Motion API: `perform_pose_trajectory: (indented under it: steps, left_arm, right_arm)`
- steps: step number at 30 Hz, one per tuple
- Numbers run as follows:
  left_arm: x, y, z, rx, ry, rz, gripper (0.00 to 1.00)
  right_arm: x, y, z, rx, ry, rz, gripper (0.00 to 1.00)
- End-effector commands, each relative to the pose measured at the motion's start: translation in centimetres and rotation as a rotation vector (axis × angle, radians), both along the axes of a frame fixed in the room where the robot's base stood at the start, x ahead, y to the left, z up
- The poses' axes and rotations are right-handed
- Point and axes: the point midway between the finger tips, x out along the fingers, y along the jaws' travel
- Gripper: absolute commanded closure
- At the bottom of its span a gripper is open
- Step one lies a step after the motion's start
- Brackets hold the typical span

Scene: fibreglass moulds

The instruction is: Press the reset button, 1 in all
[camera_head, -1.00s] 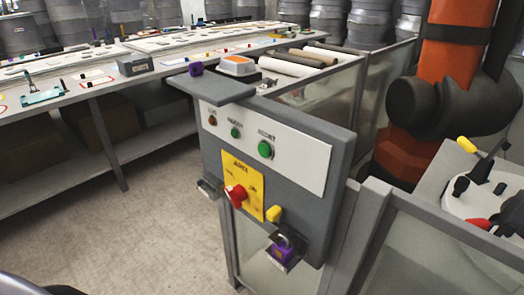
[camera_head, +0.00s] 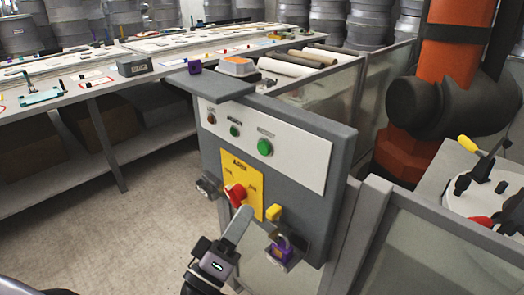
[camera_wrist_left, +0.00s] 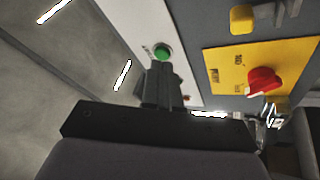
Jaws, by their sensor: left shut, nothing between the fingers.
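The reset button is the larger green button (camera_head: 265,147) at the right end of the white plate on the grey control box. My left gripper (camera_head: 244,213) is shut and empty. In the head view it reaches up from below, in front of the yellow plate's lower edge near the red rotary switch (camera_head: 236,193). In the left wrist view the shut fingers (camera_wrist_left: 160,72) point towards the green button (camera_wrist_left: 163,53), which shows just beyond their tips. I cannot tell the gap exactly. My right gripper is not in view.
A smaller green lamp (camera_head: 234,131) and a red lamp (camera_head: 211,119) sit left of the button. A yellow cap (camera_head: 274,212) and a purple padlock (camera_head: 280,250) are lower right. A fence (camera_head: 430,240) flanks the box. Floor at left is clear.

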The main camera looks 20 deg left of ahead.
Motion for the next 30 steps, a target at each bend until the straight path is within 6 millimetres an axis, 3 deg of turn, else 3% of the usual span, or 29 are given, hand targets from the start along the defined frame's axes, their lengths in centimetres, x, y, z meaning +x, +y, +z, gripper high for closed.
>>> perform_pose_trajectory:
  steps: [3, 9, 15, 30]
  left_arm:
    - [0.6, 2.0, 3.0, -0.216, -0.091, 0.018, 1.00]
    - [0.9, 4.9, 5.4, -0.476, -0.172, 0.048, 1.00]
    - [1.0, 6.0, 6.0, -0.573, -0.195, 0.063, 1.00]
    - [1.8, 5.8, 6.0, -0.576, -0.198, 0.065, 1.00]
  right_arm:
    - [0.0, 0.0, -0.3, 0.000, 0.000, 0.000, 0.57]
    - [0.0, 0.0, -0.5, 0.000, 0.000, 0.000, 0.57]
    - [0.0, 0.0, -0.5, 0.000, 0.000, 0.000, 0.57]
    - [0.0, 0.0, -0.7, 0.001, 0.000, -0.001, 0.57]
